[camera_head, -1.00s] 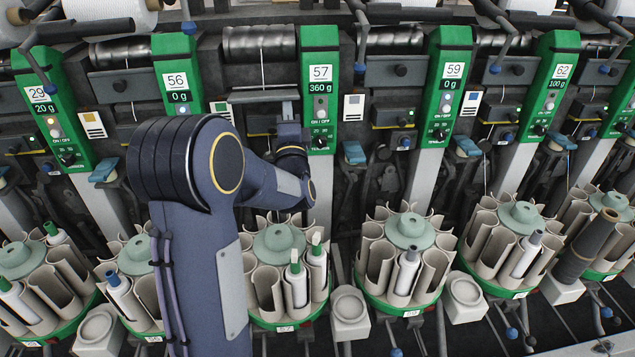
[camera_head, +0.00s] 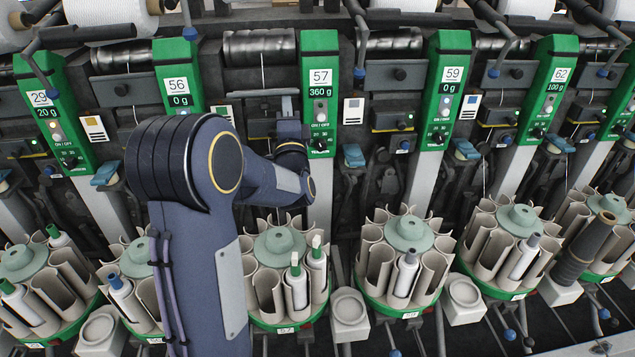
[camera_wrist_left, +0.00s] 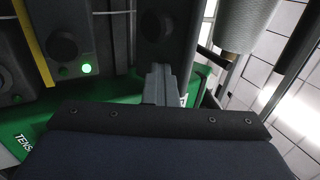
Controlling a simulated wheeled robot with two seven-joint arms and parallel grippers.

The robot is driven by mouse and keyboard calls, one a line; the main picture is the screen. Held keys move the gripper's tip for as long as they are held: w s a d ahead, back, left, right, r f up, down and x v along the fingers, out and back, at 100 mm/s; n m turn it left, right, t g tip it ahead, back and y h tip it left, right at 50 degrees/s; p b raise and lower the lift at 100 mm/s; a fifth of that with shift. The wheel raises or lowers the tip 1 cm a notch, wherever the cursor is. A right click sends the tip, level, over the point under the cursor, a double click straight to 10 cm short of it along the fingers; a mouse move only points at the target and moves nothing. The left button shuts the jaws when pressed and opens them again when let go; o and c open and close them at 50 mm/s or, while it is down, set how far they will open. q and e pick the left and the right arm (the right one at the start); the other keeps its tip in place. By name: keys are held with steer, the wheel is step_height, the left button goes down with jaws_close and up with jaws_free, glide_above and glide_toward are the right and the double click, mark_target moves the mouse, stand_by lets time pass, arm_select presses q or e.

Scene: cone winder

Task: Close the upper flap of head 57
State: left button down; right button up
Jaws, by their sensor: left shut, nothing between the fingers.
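Head 57 is the green panel (camera_head: 320,105) reading 57 and 360 g. Its upper flap (camera_head: 262,92) is to the left of that panel and shows as a grey edge standing out, tilted, unlike the flat flap of head 59. My left gripper (camera_head: 289,104) is at the right end of this edge, just below it; whether they touch I cannot tell. My left arm hides what lies lower. In the left wrist view the shut, empty fingers (camera_wrist_left: 160,84) point away over a green panel (camera_wrist_left: 30,135). The right gripper is out of view.
Below stand round magazines (camera_head: 408,232) with bobbins. A dark cone (camera_head: 585,250) stands at the right. Thread guide arms (camera_head: 362,40) hang above the panels.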

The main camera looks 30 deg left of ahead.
mark_target(286, 93)
arm_select(q)
steer(key=shift+r, duration=0.4)
steer(key=shift+w+a+r+p, duration=0.15)
steer(key=shift+w+r+p, duration=0.1)
steer(key=shift+r+p, duration=0.5)
steer(key=shift+w+a+r+p, duration=0.25)
steer(key=shift+r+p, duration=0.05)
steer(key=shift+r, duration=0.3)
steer(key=shift+w+r, duration=0.1)
steer(key=shift+a, duration=0.1)
